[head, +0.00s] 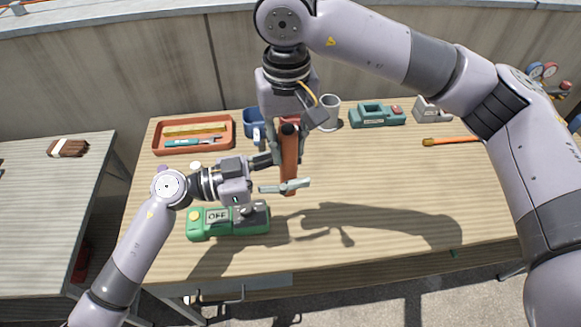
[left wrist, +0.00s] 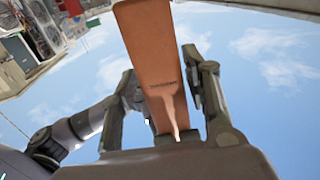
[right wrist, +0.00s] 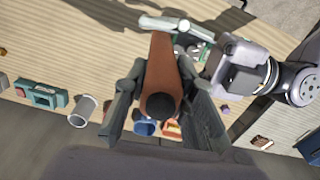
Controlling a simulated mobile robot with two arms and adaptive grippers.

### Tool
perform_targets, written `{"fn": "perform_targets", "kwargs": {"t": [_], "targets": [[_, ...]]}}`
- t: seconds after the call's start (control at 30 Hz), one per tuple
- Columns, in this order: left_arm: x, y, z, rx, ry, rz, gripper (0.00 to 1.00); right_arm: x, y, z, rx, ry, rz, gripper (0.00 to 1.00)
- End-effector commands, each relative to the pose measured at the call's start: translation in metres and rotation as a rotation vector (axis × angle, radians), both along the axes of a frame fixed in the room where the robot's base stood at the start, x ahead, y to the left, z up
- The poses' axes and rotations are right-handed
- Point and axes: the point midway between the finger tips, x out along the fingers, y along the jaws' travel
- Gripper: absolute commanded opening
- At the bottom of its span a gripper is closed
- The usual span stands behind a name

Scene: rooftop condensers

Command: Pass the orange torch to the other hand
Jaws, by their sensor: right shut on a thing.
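The orange torch (head: 289,165) hangs upright above the table, with its dark end up. My right gripper (head: 290,143) comes from above and is shut on its upper part; the right wrist view shows the torch (right wrist: 162,70) between both fingers. My left gripper (head: 278,175) reaches in from the left at the torch's lower part. Its fingers are apart, one on each side of the torch (left wrist: 155,65) in the left wrist view, with sky showing between them and it. The left gripper is open and not closed on the torch.
A green box marked OFF (head: 228,221) stands below and left of the torch. An orange tray (head: 158,137) with tools, a blue cup (head: 250,122), a grey mug (head: 330,112) and a teal case (head: 377,117) line the back. An orange-handled brush (head: 450,141) lies right. The table's right-centre is clear.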

Motion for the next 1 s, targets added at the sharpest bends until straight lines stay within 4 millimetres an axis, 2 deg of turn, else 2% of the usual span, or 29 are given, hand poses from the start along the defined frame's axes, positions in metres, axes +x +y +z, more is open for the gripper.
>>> {"fn": "perform_targets", "kwargs": {"t": [0.07, 0.6, 0.7, 0.73, 1.0], "targets": [[-0.0001, 0.0002, 0.0, 0.0, 0.0, 0.0, 0.36, 0.0001, 0.0001, 0.0005, 0.001, -0.001, 0.0, 0.0], [-0.002, -0.0007, 0.0002, 0.0, 0.0, -0.006, 0.0, 0.0016, -0.0004, 0.0007, 0.001, -0.005, -0.003, 0.0], [-0.0024, -0.0009, 0.0002, -0.001, 0.0, -0.007, 0.0, 0.002, -0.0004, 0.0008, 0.001, -0.006, -0.004, 0.0], [-0.0025, -0.001, 0.0011, -0.002, 0.0, -0.008, 0.0, 0.0021, -0.0005, 0.0009, 0.001, -0.006, -0.004, 0.25], [-0.0012, -0.0004, 0.0009, -0.002, -0.001, -0.004, 0.0, 0.0009, -0.0003, 0.0004, 0.0, -0.003, -0.002, 0.43]]}}
